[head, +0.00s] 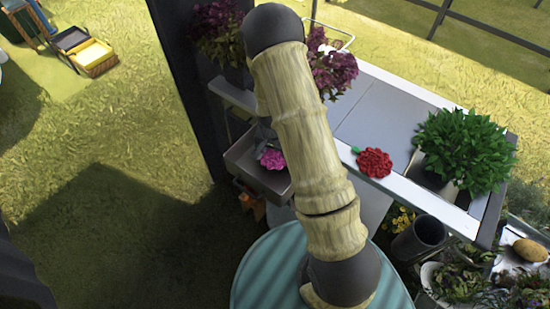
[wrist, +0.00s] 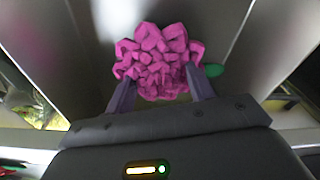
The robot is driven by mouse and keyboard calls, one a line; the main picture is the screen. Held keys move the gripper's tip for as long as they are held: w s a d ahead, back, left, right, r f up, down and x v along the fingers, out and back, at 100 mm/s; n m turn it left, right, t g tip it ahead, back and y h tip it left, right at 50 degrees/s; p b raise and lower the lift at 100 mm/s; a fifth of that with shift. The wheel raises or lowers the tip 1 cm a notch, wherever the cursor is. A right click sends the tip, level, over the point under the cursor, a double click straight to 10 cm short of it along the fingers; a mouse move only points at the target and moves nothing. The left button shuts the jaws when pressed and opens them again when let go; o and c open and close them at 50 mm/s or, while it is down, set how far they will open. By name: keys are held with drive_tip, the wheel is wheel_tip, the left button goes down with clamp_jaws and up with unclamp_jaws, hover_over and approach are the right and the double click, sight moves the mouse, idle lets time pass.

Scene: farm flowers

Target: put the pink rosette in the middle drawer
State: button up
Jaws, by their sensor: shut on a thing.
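The pink rosette (wrist: 157,58) is held between the two fingers of my gripper (wrist: 160,85) in the wrist view. A bit of green shows at its right side. In the head view the pink rosette (head: 271,159) appears inside or just above an open grey drawer (head: 241,164) under the table. Whether it touches the drawer floor I cannot tell. In the head view my arm hides my gripper's fingers and the drawer's right part. In the wrist view grey drawer walls (wrist: 235,30) surround the rosette. Which drawer of the stack this is cannot be made out.
A red rosette (head: 374,162) lies on the table's front edge (head: 402,187). A leafy green plant (head: 462,148) stands at the table's right, and dark red flowers (head: 333,72) stand at the back. A dark post (head: 190,90) rises left of the drawer.

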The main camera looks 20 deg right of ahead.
sight(275, 159)
drive_tip(key=shift+f, duration=2.05)
drive_tip(key=shift+f, duration=0.1)
drive_tip(key=o, duration=1)
drive_tip(key=shift+c, duration=0.2)
drive_tip(key=r, duration=0.8)
drive_tip(key=s+a+r, duration=0.1)
drive_tip(key=r, duration=0.3)
drive_tip(key=shift+r, duration=0.1)
